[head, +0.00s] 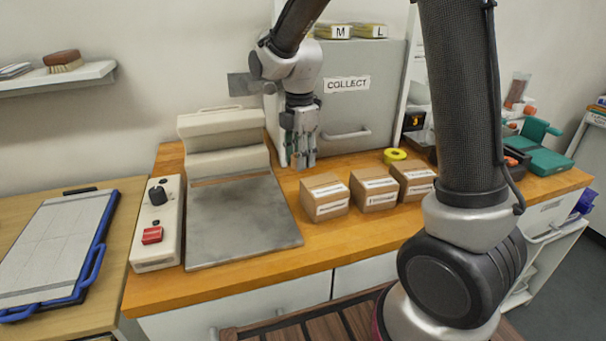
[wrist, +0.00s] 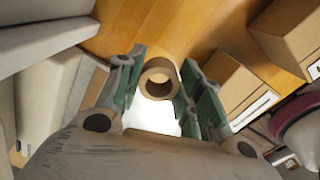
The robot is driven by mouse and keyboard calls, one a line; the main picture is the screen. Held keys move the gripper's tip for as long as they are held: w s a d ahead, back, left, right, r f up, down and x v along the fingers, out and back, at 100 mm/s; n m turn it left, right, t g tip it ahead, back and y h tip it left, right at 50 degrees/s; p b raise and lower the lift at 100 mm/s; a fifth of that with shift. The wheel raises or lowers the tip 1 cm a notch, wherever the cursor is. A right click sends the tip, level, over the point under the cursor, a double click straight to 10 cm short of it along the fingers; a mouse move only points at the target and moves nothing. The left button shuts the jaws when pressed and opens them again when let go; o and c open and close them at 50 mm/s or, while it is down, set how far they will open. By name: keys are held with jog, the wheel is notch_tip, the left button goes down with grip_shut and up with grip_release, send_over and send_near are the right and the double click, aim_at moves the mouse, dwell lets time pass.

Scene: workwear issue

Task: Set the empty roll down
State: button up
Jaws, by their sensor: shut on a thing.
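The empty roll (wrist: 159,80), a short brown cardboard tube with an open middle, sits between the green-padded fingers of my gripper (wrist: 160,88) in the wrist view. My gripper is shut on it. In the head view my gripper (head: 300,158) points down over the back of the wooden counter (head: 262,262), between the beige press and the boxes. I cannot make out the roll between the fingers there, nor whether it touches the wood.
A beige press (head: 225,135) with a grey plate stands left of my gripper. Several cardboard boxes (head: 325,190) and a yellow tape roll (head: 395,154) lie to the right. A grey COLLECT cabinet (head: 375,110) stands behind. Bare wood shows between plate and boxes.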

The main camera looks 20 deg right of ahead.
jog(key=shift+f, duration=2.8)
jog(key=shift+f, duration=0.15)
jog(key=o, duration=0.7)
notch_tip(320, 180, up, 12)
jog(key=s+d+r+m+t, duration=0.2)
jog(key=s+d+r+m, duration=0.5)
jog(key=s+d+m, duration=0.3)
jog(key=s+d+m+t, duration=0.1)
jog(key=s+d+m, duration=0.1)
jog(key=s+m, duration=0.3)
jog(key=s+d+m+t, duration=0.1)
jog(key=s+d+m, duration=0.2)
jog(key=s+m, duration=0.3)
jog(key=s, duration=0.3)
jog(key=shift+m, duration=0.3)
